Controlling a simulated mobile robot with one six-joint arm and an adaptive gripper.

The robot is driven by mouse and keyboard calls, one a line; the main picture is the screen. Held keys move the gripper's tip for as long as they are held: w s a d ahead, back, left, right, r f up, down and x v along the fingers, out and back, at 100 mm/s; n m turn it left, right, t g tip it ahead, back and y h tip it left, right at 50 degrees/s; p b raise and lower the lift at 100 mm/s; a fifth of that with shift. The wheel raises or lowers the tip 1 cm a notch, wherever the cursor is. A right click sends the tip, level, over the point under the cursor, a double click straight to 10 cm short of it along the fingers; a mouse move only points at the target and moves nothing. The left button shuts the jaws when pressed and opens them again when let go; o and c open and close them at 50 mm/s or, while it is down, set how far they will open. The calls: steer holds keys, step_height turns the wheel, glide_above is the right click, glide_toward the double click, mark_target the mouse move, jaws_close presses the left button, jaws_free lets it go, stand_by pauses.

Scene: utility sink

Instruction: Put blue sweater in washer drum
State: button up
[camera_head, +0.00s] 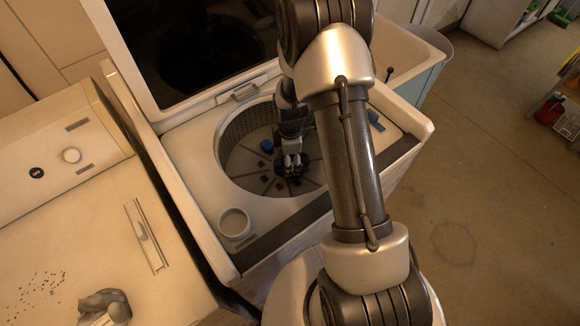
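The washer (178,157) is a white top-loader with its lid raised. Its round drum (238,165) is open, with a perforated wall and a finned floor. A small blue piece (266,146) shows inside the drum, left of my gripper; it may be part of the blue sweater, but it is too small to tell. Another blue piece (376,121) shows at the washer's right side, partly hidden behind my arm. My gripper (292,166) points down inside the drum opening. Its fingers are small and dark against the drum, so I cannot tell whether they hold anything.
A second white machine (65,225) stands at the left, with a grey crumpled item (104,304) on top. A round cup (235,223) is set in the washer's front left corner. A utility sink (408,62) stands behind at the right. The floor (475,215) at right is clear.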

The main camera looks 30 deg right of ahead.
steer(key=shift+f+b, duration=0.6)
steer(key=shift+f, duration=1.45)
steer(key=shift+f, duration=0.2)
steer(key=o, duration=1.8)
steer(key=shift+r, duration=0.1)
